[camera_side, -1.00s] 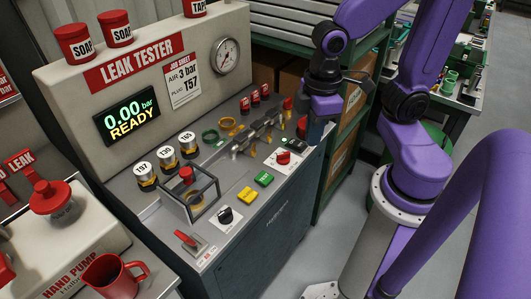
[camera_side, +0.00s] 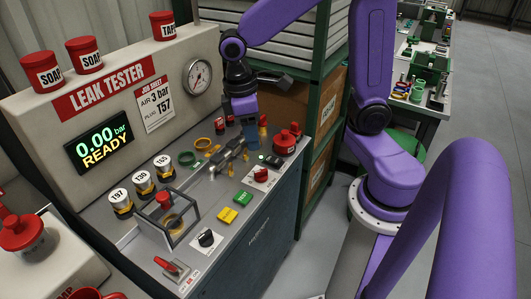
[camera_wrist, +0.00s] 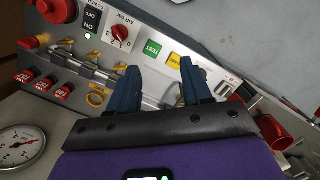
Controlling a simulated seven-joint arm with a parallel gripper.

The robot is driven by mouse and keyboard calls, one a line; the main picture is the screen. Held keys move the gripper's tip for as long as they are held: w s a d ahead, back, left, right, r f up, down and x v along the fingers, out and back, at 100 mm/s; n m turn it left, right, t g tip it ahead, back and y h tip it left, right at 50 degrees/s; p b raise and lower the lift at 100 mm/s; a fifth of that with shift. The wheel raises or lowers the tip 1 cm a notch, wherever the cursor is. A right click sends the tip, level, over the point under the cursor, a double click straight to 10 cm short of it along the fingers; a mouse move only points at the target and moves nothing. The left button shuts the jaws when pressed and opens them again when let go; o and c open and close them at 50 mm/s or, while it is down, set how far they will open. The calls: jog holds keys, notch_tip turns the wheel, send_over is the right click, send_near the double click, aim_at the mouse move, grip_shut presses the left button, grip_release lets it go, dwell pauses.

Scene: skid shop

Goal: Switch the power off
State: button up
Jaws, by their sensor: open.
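The power switch (camera_wrist: 90,26), a small rocker or button pair marked ON and OFF under the word POWER, shows at upper left in the wrist view. In the side view it is a small green and dark part (camera_side: 271,160) near the panel's right end. The tester's display (camera_side: 98,142) is lit and reads 0.00 bar READY. My gripper (camera_side: 250,135) hangs over the back right of the panel, behind and left of the power switch. In the wrist view my gripper (camera_wrist: 158,74) has its two dark blue fingers apart, with nothing between them.
A big red mushroom knob (camera_side: 287,143) stands beside the power switch. The red air dial (camera_side: 262,174), green TEST button (camera_side: 243,197) and yellow button (camera_side: 227,215) lie in front. Metal clamps (camera_side: 228,155) and rings sit below my gripper. A green shelf (camera_side: 328,110) stands at right.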

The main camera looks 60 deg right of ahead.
jog(key=w+d+f+m+g, duration=0.1)
jog(key=w+d+f+m, duration=0.15)
jog(key=w+d, duration=0.4)
jog(key=m+g+y, duration=0.1)
jog(key=m+g, duration=0.1)
jog(key=m, duration=0.3)
send_near(269, 158)
jog(key=x, duration=0.7)
jog(key=shift+f, duration=0.3)
jog(key=c, duration=0.8)
jog(key=shift+o, duration=0.2)
